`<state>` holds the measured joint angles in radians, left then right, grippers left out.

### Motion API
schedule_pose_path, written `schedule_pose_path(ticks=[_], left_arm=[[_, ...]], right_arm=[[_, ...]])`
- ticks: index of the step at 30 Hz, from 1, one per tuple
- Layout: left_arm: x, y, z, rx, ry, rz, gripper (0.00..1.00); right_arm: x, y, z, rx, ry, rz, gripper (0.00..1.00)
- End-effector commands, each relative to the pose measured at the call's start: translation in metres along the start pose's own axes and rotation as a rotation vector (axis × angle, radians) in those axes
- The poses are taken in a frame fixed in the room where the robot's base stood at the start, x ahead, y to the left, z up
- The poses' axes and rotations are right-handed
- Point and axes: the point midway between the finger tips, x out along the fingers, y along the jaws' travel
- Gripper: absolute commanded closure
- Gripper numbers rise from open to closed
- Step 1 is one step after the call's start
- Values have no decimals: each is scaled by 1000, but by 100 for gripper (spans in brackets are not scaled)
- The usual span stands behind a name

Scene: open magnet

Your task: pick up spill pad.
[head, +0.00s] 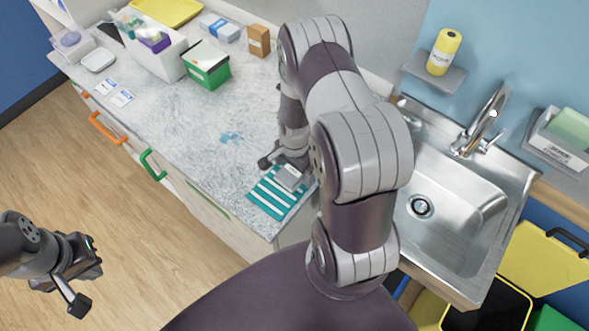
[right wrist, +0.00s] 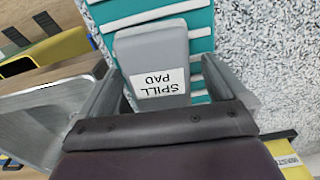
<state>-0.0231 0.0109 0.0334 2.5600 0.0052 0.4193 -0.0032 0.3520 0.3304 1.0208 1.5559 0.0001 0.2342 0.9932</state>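The spill pad (head: 289,178) is a small grey block with a white label. It lies on a teal-and-white striped cloth (head: 267,201) at the counter's front corner. In the right wrist view the spill pad (right wrist: 160,55) sits between the two fingers of my right gripper (right wrist: 158,88), its "SPILL PAD" label facing the camera. That gripper is open, with a gap visible on the pad's right side. In the head view my right gripper (head: 283,167) is at the pad, partly hidden by my arm. My left gripper (head: 80,275) is open and empty over the floor.
A blue spill (head: 231,138) marks the speckled counter (head: 185,125). A green box (head: 207,66), a white bin (head: 150,47) and small boxes stand toward the back. A steel sink (head: 450,205) lies right of my right arm.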

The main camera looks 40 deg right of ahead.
Motion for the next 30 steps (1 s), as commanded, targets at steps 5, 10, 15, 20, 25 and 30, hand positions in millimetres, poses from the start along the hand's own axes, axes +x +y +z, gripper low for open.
schedule_pose_path(ticks=[5, 10, 15, 20, 25, 30], left_arm=[[0, 0, 0, 0, 0, 0, 100], [0, 0, 0, 0, 0, 0, 100], [1, 0, 0, 0, 0, 0, 100], [7, 0, 1, 0, 0, 0, 100], [15, 0, 2, 0, 0, 0, 100], [24, 0, 3, 0, 0, 0, 100]], right_arm=[[0, 0, 0, 0, 0, 0, 57], [0, 0, 0, 0, 0, 0, 58], [-3, 0, 0, 0, 1, -1, 58], [-18, -1, -1, 0, 2, -4, 58], [-46, 10, -6, 5, 2, -2, 58], [-70, 47, -21, 7, 3, -3, 58]])
